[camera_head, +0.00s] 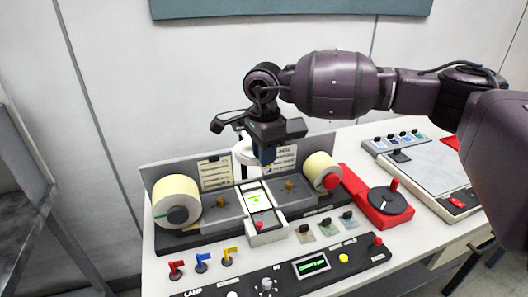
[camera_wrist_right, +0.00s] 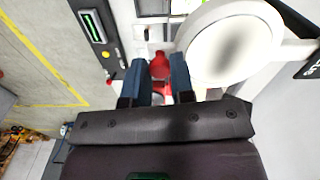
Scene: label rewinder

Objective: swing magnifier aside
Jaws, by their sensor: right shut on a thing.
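The magnifier (camera_wrist_right: 235,42) fills the upper right of the right wrist view as a thick white ring with a pale, shaded lens. A red knob (camera_wrist_right: 160,66) sits beside it, at the end of its short handle. My right gripper (camera_wrist_right: 159,78) has its blue fingers on either side of this knob and is shut on it. In the head view, my right gripper (camera_head: 265,153) points down above the back middle of the rewinder, and the white magnifier (camera_head: 243,153) is partly hidden behind it. My left gripper is in neither view.
The rewinder holds a left label roll (camera_head: 176,197) and a right label roll (camera_head: 322,170). A lit label window (camera_head: 256,198) lies between them. Coloured levers (camera_head: 202,261) and a control panel (camera_head: 310,265) line the front. A red turntable unit (camera_head: 385,205) stands at right.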

